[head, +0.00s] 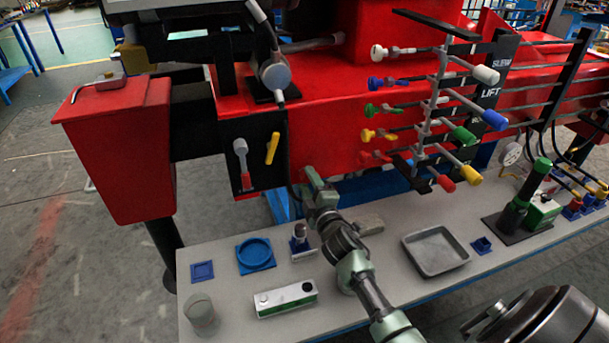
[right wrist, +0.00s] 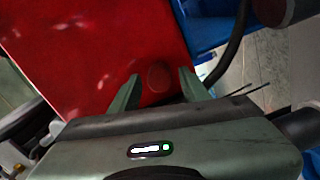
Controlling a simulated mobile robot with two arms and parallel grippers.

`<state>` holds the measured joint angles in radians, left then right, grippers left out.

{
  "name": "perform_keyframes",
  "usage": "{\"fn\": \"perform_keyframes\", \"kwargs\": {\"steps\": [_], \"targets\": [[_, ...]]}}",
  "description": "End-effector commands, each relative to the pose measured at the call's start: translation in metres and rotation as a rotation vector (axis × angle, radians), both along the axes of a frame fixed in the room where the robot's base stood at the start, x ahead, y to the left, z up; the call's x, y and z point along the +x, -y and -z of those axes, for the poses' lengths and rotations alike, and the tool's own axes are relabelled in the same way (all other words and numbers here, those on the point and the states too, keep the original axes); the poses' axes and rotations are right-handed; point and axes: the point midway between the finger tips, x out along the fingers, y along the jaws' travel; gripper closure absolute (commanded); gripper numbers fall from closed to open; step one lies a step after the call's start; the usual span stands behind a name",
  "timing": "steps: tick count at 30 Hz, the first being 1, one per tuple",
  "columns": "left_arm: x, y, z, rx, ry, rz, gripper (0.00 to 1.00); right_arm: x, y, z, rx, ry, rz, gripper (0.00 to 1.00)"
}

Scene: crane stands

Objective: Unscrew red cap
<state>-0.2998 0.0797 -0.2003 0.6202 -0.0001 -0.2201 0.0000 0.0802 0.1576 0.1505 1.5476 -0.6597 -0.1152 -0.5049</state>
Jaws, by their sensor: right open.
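A round red cap (right wrist: 158,77) sits on the red machine body in the right wrist view. It shows face-on, between the tips of my right gripper (right wrist: 160,80). The gripper is open, with one green finger on each side of the cap; I cannot tell whether either finger touches it. In the head view my right gripper (head: 308,182) reaches up to the red machine body (head: 335,132) above the bench's back edge. The cap is not discernible there, with the gripper in front. My left gripper is not in view.
A grey bench (head: 350,280) holds a metal tray (head: 436,265), a blue ring-shaped holder (head: 256,267), a white-green box (head: 286,312) and a glass jar (head: 201,324). Coloured levers (head: 455,120) project at the right. A dark hose (right wrist: 234,55) runs close to the gripper's right side.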

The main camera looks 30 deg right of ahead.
Motion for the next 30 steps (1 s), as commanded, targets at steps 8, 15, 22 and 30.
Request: {"fn": "perform_keyframes", "kwargs": {"steps": [8, 15, 22, 30], "targets": [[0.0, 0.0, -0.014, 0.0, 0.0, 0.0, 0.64, 0.0, 0.0, -0.002, 0.443, 0.106, 0.001, 0.54], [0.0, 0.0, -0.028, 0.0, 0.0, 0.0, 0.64, 0.0, 0.0, -0.004, 0.824, 0.199, 0.002, 0.54], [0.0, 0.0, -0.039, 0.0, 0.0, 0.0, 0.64, 0.0, 0.001, -0.004, 1.15, 0.277, 0.002, 0.54], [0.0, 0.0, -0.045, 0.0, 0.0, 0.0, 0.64, 0.0, 0.001, -0.003, 1.524, 0.367, 0.001, 0.54]]}}
